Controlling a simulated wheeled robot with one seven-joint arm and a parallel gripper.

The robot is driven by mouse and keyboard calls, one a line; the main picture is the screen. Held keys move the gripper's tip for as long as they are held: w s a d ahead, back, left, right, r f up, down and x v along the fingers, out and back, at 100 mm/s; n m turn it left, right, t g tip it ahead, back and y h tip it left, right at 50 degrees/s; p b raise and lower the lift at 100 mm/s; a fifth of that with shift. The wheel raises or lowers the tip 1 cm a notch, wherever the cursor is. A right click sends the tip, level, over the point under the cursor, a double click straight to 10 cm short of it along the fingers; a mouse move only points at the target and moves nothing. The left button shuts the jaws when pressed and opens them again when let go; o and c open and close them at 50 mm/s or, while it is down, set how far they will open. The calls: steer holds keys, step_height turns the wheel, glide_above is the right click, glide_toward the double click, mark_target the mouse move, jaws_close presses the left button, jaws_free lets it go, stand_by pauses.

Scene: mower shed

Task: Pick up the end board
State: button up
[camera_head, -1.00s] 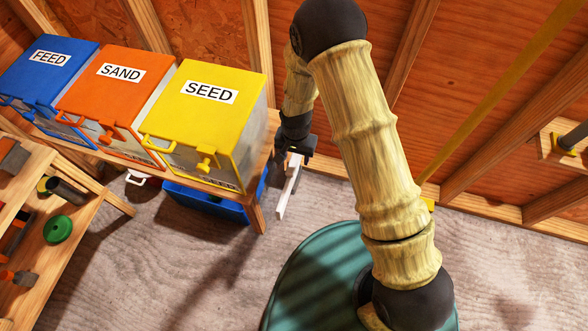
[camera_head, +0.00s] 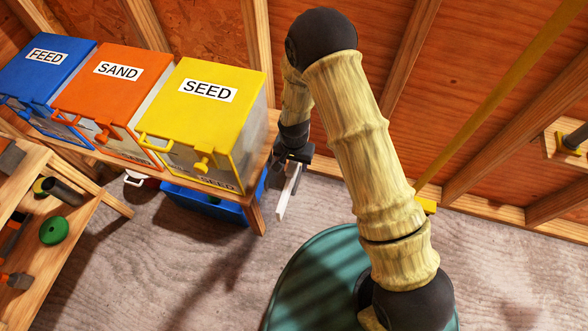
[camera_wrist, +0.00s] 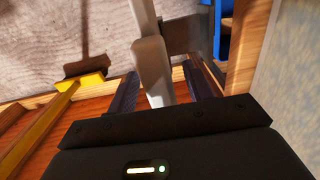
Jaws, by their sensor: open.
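A narrow pale white piece (camera_head: 286,197), which may be the end board, shows below my gripper (camera_head: 293,160) at the right end of the bin bench in the head view. In the wrist view the pale piece (camera_wrist: 152,65) runs from the top edge down between the two dark fingers of my gripper (camera_wrist: 160,76). The fingers are apart, one on each side of it, and I see a gap at the left finger. Whether either finger touches it I cannot tell. Its full outline is partly hidden by the gripper.
The yellow SEED bin (camera_head: 218,105) and the bench post (camera_head: 257,219) stand close left of my gripper. A blue tub (camera_head: 205,203) sits under the bench. The plywood wall (camera_head: 355,50) is behind. A yellow tool (camera_wrist: 60,105) shows at left in the wrist view. Floor in front is clear.

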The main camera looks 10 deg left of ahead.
steer(key=shift+f, duration=0.25)
stand_by(0.4)
jaws_close()
steer(key=shift+r, duration=0.15)
step_height(320, 180, up, 10)
steer(key=p, duration=0.3)
steer(key=shift+r, duration=0.15)
stand_by(0.4)
